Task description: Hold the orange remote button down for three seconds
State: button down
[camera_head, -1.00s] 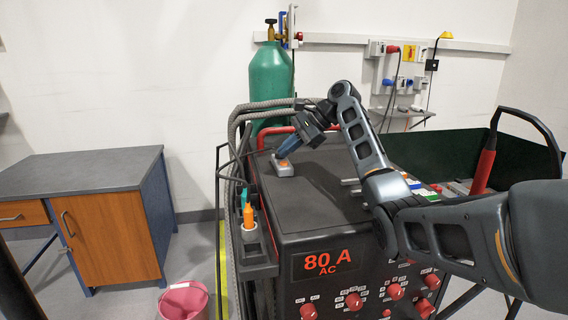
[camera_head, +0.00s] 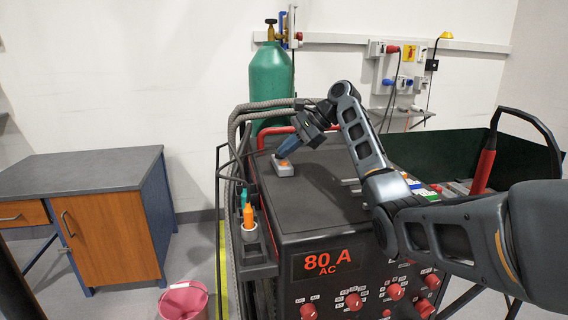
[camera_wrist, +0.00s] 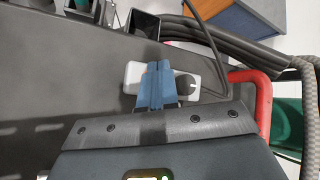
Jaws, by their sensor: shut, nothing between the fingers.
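The remote is a small light-grey box (camera_head: 284,171) lying on the dark top of the welding machine, near its back left. Its orange button (camera_head: 284,163) shows as a small patch on top. My gripper (camera_head: 280,156) is shut and empty, its blue fingertips pointing down at the button. In the wrist view the shut fingers (camera_wrist: 158,68) lie across the middle of the remote (camera_wrist: 131,77) and hide the button. The tips look at or just above the button; I cannot tell whether it is pressed in.
The welding machine's top (camera_head: 325,195) is mostly clear. A red handle bar (camera_head: 262,135) and grey hoses (camera_head: 240,112) run behind the remote. A holder with an orange-handled tool (camera_head: 248,215) hangs at the left edge. A green cylinder (camera_head: 270,85) stands behind.

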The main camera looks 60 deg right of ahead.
aim_at(287, 162)
jog(key=shift+f+p, duration=0.8)
dwell(2.9)
jog(key=shift+r, duration=0.1)
dwell(0.9)
jog(key=shift+r+p, duration=0.75)
jog(key=shift+p, duration=0.55)
notch_tip(287, 162, up, 3)
jog(key=shift+f+p, duration=0.2)
jog(key=shift+p, duration=0.8)
jog(key=shift+r, duration=1.15)
